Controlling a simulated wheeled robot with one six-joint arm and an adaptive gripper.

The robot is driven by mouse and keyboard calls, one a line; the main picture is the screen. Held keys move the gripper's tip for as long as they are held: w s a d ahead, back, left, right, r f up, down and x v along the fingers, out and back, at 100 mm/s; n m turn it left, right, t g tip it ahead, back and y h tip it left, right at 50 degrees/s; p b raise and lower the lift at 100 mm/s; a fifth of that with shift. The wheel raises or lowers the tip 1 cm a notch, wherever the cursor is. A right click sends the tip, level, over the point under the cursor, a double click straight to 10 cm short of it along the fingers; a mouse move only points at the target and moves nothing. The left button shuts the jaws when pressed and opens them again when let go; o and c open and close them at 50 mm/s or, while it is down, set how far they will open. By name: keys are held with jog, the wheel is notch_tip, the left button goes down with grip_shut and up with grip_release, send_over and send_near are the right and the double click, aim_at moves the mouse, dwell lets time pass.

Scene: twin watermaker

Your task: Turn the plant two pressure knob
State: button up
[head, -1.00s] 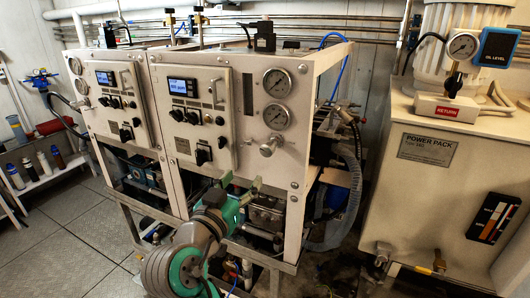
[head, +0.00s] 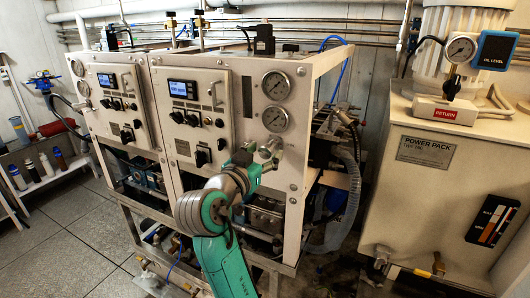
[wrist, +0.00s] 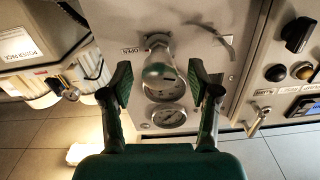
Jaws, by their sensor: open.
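The plant two pressure knob (head: 269,146) is a metal knob low on the right-hand panel, below two round gauges. In the wrist view, which shows the panel upside down, the knob (wrist: 157,70) sticks out toward me beside an "OPEN" label. My gripper (head: 258,158) is open at the panel, close to the knob. In the wrist view my gripper's (wrist: 160,76) two green-and-black fingers stand on either side of the knob, with gaps on both sides. I cannot tell how deep the knob sits between them.
The gauges (head: 275,85) sit just above the knob. A panel door with a display (head: 183,88) and switches is to the left. The power pack cabinet (head: 425,190) stands to the right. Hoses (head: 352,185) run along the frame's right side.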

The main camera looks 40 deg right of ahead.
jog(key=shift+w+d, duration=0.15)
jog(key=shift+d, duration=0.35)
grip_shut()
jog(key=shift+n, duration=0.3)
jog(key=n, duration=1.1)
jog(key=shift+n, duration=0.4)
dwell(0.3)
